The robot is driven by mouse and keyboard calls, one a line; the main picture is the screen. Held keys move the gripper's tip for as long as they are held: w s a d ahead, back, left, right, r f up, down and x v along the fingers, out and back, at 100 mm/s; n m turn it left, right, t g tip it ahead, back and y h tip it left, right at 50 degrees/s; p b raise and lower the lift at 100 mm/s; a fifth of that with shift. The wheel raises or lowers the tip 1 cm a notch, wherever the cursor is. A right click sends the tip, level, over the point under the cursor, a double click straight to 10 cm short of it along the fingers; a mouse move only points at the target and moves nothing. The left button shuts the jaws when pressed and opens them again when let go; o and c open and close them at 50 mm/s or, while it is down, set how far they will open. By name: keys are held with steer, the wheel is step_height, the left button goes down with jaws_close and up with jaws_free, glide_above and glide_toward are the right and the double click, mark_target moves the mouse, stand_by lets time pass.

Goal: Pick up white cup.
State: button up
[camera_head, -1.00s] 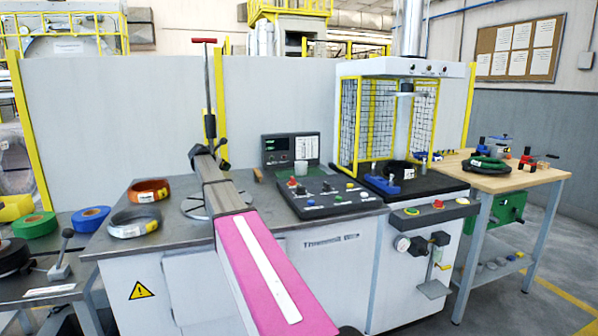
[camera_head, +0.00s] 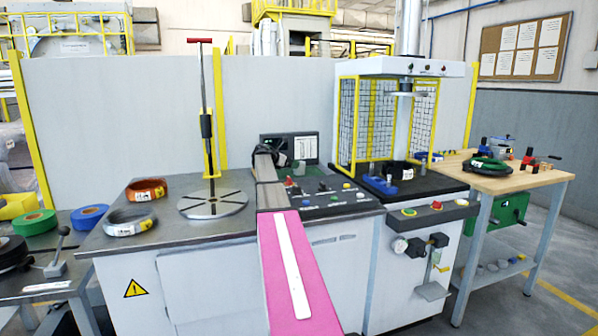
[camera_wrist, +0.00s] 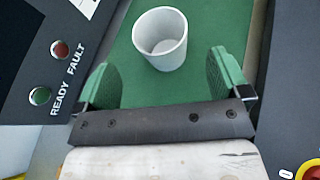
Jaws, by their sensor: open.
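The white cup (camera_wrist: 160,38) shows clearly in the wrist view, at the top middle. I look into its open mouth, and it is empty. It stands on a green surface (camera_wrist: 125,50). My gripper (camera_wrist: 161,60) is open, with one green-padded finger on each side. The cup is between and slightly beyond the fingertips, with a gap to each, and nothing is held. In the head view my gripper (camera_head: 281,150) is at the back of the workbench, in front of the dark display unit. The cup is hard to make out there.
A dark panel with READY and FAULT lights (camera_wrist: 50,75) lies close left of my gripper in the wrist view. The button console (camera_head: 325,195) is right of my arm. A tall red-handled post (camera_head: 207,130) and coil rings (camera_head: 130,222) stand to the left.

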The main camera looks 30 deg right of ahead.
steer(key=x, duration=0.7)
steer(key=shift+d+f, duration=0.2)
steer(key=shift+f, duration=0.25)
steer(key=c, duration=1)
